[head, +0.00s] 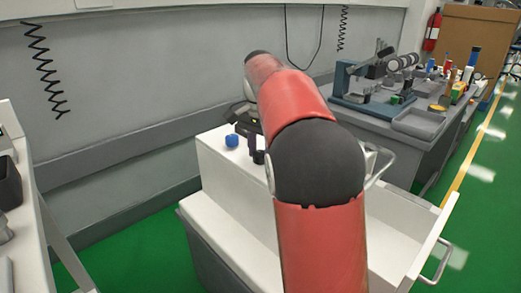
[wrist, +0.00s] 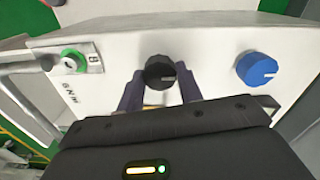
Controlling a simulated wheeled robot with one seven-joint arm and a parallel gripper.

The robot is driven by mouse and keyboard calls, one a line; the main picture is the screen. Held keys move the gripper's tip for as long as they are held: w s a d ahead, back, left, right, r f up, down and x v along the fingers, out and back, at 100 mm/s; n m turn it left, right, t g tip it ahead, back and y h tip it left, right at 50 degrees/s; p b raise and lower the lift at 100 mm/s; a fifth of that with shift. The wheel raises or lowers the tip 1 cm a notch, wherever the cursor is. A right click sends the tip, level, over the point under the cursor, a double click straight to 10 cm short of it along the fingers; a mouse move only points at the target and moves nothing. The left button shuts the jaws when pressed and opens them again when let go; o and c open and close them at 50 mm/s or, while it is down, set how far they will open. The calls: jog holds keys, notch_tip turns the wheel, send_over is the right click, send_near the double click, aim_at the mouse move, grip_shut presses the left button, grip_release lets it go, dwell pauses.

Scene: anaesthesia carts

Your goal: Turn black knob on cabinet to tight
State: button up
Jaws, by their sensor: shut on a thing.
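The black knob (wrist: 159,70) is on the white cabinet panel (wrist: 215,60), in the middle of the wrist view. In the head view, the black knob (head: 258,157) shows beside the dark fingers of my gripper (head: 251,143), on top of the white cabinet (head: 222,165). My red arm hides much of the cabinet in that view.
A blue knob (wrist: 257,69) with a white mark is to the right of the black one. A cluttered grey bench (head: 400,130) stands behind, and a grey wall (head: 150,70) runs along the left.

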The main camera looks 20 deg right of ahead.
aim_at(260, 153)
jog(key=o, duration=1)
notch_tip(260, 153, up, 8)
jog(key=shift+f, duration=0.15)
dwell(0.3)
